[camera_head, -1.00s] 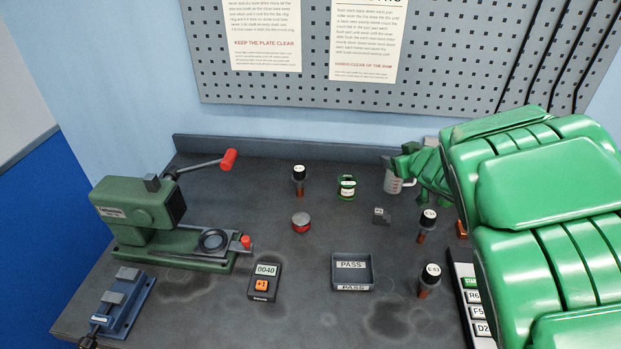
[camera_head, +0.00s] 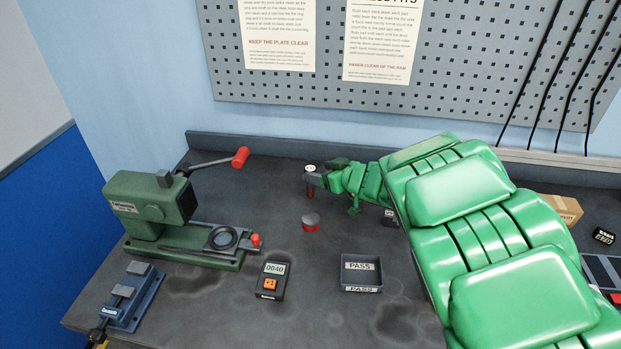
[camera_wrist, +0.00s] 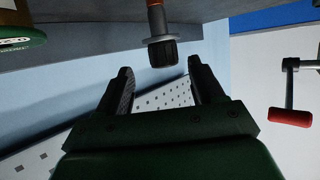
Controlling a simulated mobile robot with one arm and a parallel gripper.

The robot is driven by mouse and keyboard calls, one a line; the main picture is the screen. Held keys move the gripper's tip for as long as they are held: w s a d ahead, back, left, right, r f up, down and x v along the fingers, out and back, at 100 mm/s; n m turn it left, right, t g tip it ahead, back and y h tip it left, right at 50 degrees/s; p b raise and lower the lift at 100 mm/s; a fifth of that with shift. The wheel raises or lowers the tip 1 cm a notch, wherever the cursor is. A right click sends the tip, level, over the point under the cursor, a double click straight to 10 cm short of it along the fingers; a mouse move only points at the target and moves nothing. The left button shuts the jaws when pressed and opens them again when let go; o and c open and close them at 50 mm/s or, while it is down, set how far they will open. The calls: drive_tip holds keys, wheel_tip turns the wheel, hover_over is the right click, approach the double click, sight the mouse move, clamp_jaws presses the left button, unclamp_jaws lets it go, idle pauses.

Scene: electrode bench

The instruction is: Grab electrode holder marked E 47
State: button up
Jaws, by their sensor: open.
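A dark-capped electrode holder (camera_head: 310,191) with a reddish-brown shaft stands upright at the back of the bench. A pale label is on its top, too small to read here. My gripper (camera_head: 318,173) is at its cap, reaching in from the right. In the wrist view the same holder (camera_wrist: 161,48) hangs upside down in the picture, its black ribbed cap near the gap between my two open fingers (camera_wrist: 160,68). The fingers stand clear of the cap on both sides. The other two labelled holders seen earlier are hidden behind my arm.
A PASS tray (camera_head: 361,289), a 0040 meter (camera_head: 271,281) and a green press (camera_head: 160,215) with a red-handled lever (camera_head: 240,157) stand nearby. A cardboard box (camera_head: 562,208) is at right. The front centre is partly clear.

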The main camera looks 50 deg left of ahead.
sight(313, 170)
drive_tip(key=x, duration=0.3)
drive_tip(key=shift+s+a+f, duration=0.1)
drive_tip(key=shift+s+a, duration=0.1)
drive_tip(key=shift+s, duration=0.15)
drive_tip(key=shift+a+f, duration=0.15)
drive_tip(key=shift+a, duration=0.5)
drive_tip(key=c, duration=1.2)
drive_tip(key=shift+c, duration=0.2)
